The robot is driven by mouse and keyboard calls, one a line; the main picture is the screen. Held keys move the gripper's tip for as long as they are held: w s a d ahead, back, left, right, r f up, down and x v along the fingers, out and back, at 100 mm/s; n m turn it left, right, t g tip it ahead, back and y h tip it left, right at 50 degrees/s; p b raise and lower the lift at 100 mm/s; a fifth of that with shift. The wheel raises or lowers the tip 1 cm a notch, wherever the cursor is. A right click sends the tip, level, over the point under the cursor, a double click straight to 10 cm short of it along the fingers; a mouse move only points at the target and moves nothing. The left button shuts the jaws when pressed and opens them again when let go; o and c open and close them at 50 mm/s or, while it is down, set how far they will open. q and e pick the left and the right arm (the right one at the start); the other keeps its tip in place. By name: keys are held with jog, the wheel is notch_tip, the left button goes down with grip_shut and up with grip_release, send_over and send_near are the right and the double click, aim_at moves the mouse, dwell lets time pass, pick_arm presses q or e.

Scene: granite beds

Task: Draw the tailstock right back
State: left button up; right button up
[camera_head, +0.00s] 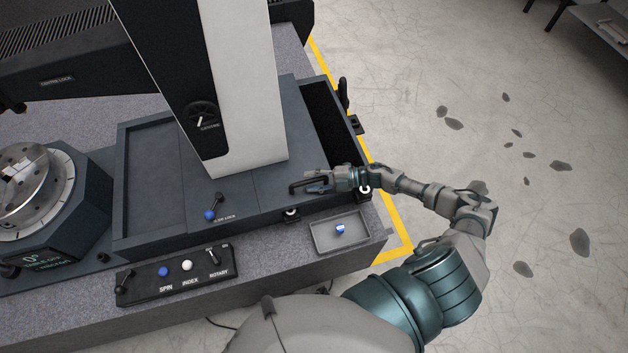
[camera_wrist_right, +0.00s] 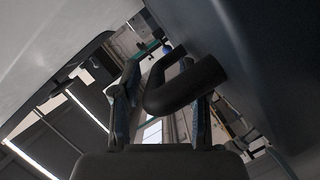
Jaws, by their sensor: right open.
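The tailstock (camera_head: 272,105) is a tall black and white column on a dark slide, with a CENTRE knob (camera_head: 203,115) on its face. A blue-tipped lock lever (camera_head: 210,214) stands at the slide's front. A black bar handle (camera_head: 293,188) sticks out near the slide's right front. My right gripper (camera_head: 312,181) is at this handle. In the right wrist view the bent handle (camera_wrist_right: 185,85) lies between the spread fingers (camera_wrist_right: 163,108); contact cannot be told. My left gripper is out of view.
The bed frame (camera_head: 180,240) surrounds the slide, with a dark gap (camera_head: 325,125) to the slide's right. A rotary chuck (camera_head: 30,190) stands at left.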

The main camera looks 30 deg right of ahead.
jog(key=v, duration=1.1)
jog(key=shift+s+d, duration=0.25)
jog(key=shift+r, duration=0.1)
